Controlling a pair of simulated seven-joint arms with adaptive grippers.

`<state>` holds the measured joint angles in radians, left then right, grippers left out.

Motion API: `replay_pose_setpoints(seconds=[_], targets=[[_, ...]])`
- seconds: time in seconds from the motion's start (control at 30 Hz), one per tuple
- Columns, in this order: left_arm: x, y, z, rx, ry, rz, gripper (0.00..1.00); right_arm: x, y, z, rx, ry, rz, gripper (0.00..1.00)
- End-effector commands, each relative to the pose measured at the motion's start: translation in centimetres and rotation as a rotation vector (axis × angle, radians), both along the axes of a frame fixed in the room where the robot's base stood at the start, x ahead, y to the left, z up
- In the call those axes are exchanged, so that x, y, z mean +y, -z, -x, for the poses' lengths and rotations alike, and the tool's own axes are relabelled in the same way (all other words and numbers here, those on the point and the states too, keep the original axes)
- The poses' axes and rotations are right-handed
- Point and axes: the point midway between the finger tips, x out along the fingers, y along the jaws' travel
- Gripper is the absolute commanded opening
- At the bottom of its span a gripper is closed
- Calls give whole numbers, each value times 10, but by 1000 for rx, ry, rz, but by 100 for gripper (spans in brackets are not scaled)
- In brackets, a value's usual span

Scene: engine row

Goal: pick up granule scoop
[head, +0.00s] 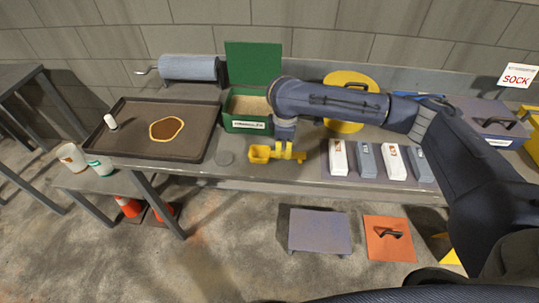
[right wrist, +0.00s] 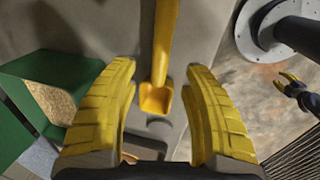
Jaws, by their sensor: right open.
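The yellow granule scoop (head: 261,154) lies near the front edge of the grey bench, its bowl to the left and its handle to the right. In the right wrist view the scoop (right wrist: 157,97) shows between my yellow fingers, its bowl towards me and its handle running up and out of the frame. My right gripper (head: 284,148) points down over the scoop, and its fingers partly hide the handle in the head view. In the right wrist view the gripper (right wrist: 160,68) is open, with a gap on both sides of the scoop.
A green bin of granules (head: 246,125) with its lid up stands behind and left of the scoop. A dark tray (head: 125,150) is further left. White and grey blocks (head: 366,160) stand to the right. A yellow round thing (head: 347,82) is behind my right arm.

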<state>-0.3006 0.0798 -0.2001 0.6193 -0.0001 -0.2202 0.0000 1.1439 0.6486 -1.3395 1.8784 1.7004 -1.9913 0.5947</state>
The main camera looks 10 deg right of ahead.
Motion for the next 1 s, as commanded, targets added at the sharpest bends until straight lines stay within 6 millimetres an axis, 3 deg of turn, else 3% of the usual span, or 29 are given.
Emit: replay_pose_setpoints(seconds=[0.37,0.73,1.0], targets=[[0,0,0,-1,0,0,34,-1,19,-3,1,0,0,49],[0,0,-1,-1,0,0,34,-1,59,-10,1,1,-1,49],[0,0,-1,-2,0,1,34,-2,66,-12,-1,0,-1,49]])
